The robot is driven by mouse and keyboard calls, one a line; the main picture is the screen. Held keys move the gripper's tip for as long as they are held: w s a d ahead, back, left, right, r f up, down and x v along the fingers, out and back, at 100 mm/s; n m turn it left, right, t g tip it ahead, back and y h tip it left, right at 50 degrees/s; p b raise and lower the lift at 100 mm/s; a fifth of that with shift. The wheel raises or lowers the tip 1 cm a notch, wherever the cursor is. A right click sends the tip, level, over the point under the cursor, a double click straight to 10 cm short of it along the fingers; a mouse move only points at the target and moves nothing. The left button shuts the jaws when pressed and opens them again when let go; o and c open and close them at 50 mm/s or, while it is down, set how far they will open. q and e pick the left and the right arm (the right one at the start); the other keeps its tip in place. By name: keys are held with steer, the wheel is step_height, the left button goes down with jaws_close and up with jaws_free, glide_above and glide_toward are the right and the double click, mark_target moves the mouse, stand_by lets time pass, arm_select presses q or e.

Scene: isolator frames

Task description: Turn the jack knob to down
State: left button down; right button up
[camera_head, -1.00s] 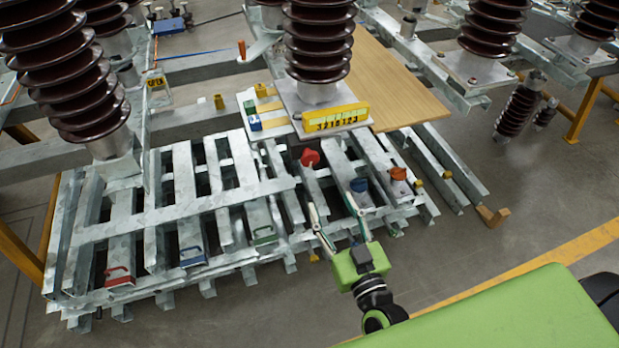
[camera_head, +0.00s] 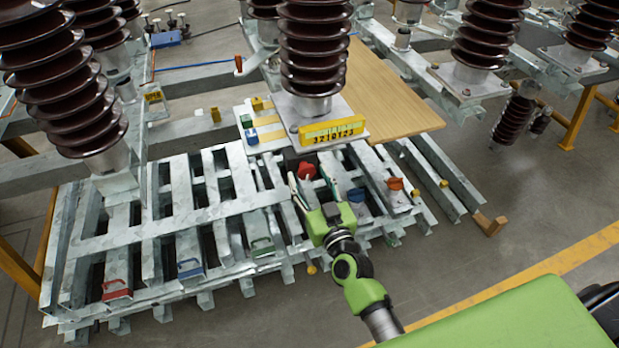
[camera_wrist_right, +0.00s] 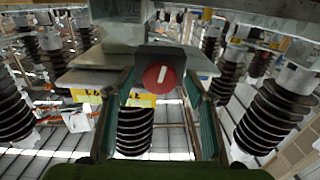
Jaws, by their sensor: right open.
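A round red knob (camera_head: 306,170) sits on a dark mount below the yellow scale plate in the head view. In the right wrist view the red knob (camera_wrist_right: 159,78) faces the camera in the middle, with a white bar mark standing nearly upright, its upper end slightly to the right. My right gripper (camera_head: 311,183) is open, its two green-edged fingers spread. In the wrist view the fingers of the right gripper (camera_wrist_right: 158,92) stand left and right of the knob with gaps on both sides; I see no contact. My left gripper is in neither view.
The yellow scale plate (camera_head: 333,131) is on a platform under a brown insulator (camera_head: 316,60). A blue knob (camera_head: 356,194) and an orange knob (camera_head: 395,184) are to the right. Metal beams with coloured handles fill the left. A wooden board (camera_head: 385,95) lies behind.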

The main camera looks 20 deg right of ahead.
steer(key=shift+c, duration=0.3)
steer(key=c, duration=1)
